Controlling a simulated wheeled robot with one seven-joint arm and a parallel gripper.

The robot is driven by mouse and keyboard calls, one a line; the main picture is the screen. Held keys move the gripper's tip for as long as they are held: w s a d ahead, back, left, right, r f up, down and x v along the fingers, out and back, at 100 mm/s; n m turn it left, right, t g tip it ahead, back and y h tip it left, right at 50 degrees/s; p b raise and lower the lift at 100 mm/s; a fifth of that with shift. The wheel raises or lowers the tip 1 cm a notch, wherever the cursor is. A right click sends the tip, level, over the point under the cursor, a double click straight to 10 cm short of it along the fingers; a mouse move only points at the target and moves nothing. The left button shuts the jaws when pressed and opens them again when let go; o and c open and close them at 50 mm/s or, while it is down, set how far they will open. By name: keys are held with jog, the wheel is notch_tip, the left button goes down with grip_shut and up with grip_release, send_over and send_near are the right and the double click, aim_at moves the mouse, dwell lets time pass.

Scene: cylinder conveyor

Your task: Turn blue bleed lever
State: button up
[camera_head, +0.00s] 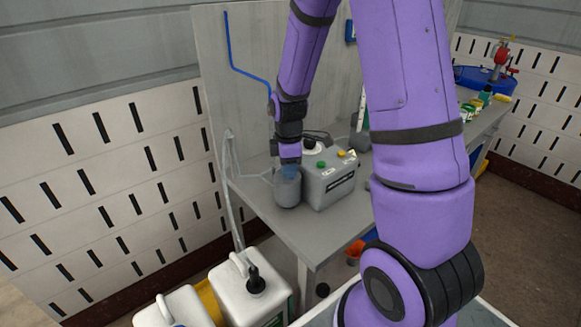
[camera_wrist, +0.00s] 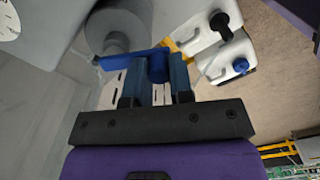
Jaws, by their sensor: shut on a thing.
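The blue bleed lever (camera_wrist: 120,60) shows in the wrist view as a flat blue bar beside a grey cylinder (camera_wrist: 118,25). A rounded blue end of it sits between the two fingers of my gripper (camera_wrist: 158,75). My gripper is shut on this end. In the head view my gripper (camera_head: 289,169) points down at the grey cylinder (camera_head: 288,191) on the bench. There the lever is hidden or too small to tell.
A grey box with green and yellow buttons (camera_head: 327,185) stands right beside the cylinder on the grey bench (camera_head: 285,228). A back panel (camera_head: 235,100) rises behind. White jugs (camera_head: 248,296) stand on the floor below, and they also show in the wrist view (camera_wrist: 222,55).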

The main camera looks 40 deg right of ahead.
jog(key=shift+w+a, duration=0.25)
jog(key=shift+a, duration=0.25)
jog(key=shift+w+a, duration=0.5)
jog(key=shift+w, duration=0.05)
jog(key=shift+c, duration=0.2)
jog(key=shift+o, duration=0.2)
jog(key=shift+w+a, duration=0.35)
jog(key=shift+w, duration=0.3)
